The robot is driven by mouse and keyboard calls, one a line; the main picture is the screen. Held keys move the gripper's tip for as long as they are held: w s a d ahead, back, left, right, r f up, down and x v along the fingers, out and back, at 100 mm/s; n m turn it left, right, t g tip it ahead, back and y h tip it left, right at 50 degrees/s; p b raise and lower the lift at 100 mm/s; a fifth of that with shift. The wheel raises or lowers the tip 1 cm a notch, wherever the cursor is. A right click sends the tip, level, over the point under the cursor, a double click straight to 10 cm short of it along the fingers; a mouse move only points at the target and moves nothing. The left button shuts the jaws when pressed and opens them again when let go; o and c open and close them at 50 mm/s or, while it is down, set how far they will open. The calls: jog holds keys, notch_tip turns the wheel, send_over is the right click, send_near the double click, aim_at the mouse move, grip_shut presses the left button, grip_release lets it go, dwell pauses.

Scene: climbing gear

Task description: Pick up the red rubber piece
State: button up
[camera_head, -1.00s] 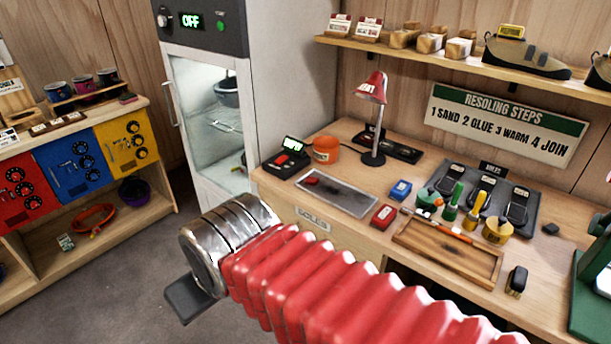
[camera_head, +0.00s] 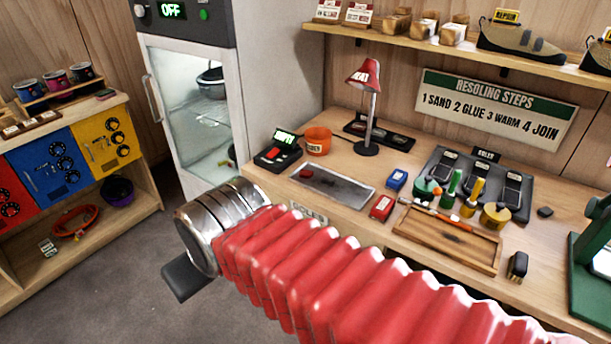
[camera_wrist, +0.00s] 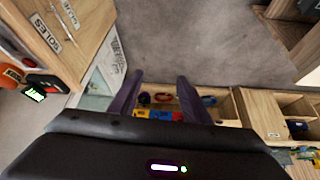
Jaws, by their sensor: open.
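A small red piece (camera_head: 306,173), which looks like the red rubber piece, lies on a flat grey plate (camera_head: 335,188) near the front left of the workbench. It is too small to make out its texture. My gripper (camera_wrist: 158,88) shows in the wrist view with two dark fingers apart and nothing between them. It points towards the floor and the low shelving, away from the bench top. In the head view my red ribbed arm crosses in front of the bench, and the gripper is mostly hidden behind the metal wrist. The red piece is not clear in the wrist view.
On the bench are a scale (camera_head: 278,150), an orange pot (camera_head: 317,141), a red lamp (camera_head: 366,100), a red box (camera_head: 382,208), a blue box (camera_head: 397,179) and a wooden tray (camera_head: 425,245). A glass-door cabinet (camera_head: 195,105) stands left of the bench. Grey floor (camera_head: 110,300) lies open in front.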

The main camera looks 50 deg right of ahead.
jog(key=w+d+f+m+t+h, duration=0.2)
jog(key=w+d+f, duration=0.2)
jog(key=w+d, duration=0.5)
jog(key=w+d+f+m+t+h, duration=0.25)
jog(key=w+d, duration=0.35)
jog(key=d, duration=0.6)
jog(key=s+d+f+m+t+h, duration=0.1)
jog(key=s+d+f+h, duration=0.1)
jog(key=d, duration=0.7)
jog(key=s+d+f+m+h, duration=0.2)
jog(key=d+f, duration=0.4)
jog(key=d, duration=0.3)
jog(key=shift+s+d+f+t+h, duration=0.2)
jog(key=shift+s+d+t+h, duration=0.2)
jog(key=shift+s+h, duration=0.45)
jog(key=shift+s, duration=0.1)
